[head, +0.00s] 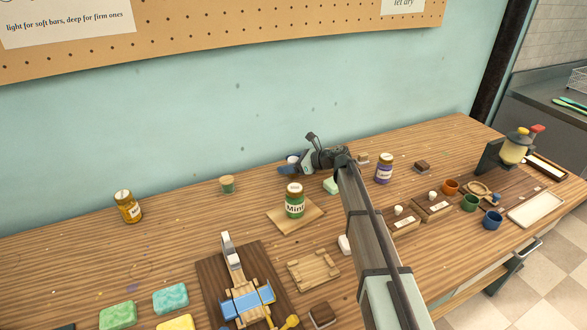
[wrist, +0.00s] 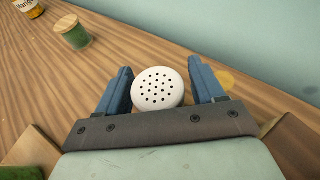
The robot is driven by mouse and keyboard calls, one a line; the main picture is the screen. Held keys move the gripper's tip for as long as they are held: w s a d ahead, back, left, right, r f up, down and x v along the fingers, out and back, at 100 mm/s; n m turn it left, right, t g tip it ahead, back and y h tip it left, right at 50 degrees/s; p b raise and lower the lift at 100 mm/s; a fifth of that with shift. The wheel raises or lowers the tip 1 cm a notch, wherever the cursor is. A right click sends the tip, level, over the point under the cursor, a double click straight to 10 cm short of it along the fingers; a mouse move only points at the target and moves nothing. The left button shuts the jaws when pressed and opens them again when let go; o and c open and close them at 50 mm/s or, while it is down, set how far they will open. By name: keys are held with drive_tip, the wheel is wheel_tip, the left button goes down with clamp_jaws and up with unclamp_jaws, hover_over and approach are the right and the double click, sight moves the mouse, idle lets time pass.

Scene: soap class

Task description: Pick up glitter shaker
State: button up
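The glitter shaker (wrist: 158,88) has a round white top with several dark holes. In the wrist view it stands between the two blue fingers of my gripper (wrist: 160,68), with a narrow gap visible on each side. My gripper is open around it. In the head view my gripper (head: 290,169) is low at the back of the table near the wall, and the shaker's pale top (head: 292,159) shows just by the fingers. The shaker's body is hidden under its top and behind the fingers.
A Mint jar (head: 294,202) stands on a wooden board in front of my gripper. A purple-labelled jar (head: 384,170) is to the right. The wall is close behind.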

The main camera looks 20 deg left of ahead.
drive_tip(key=c, duration=0.9)
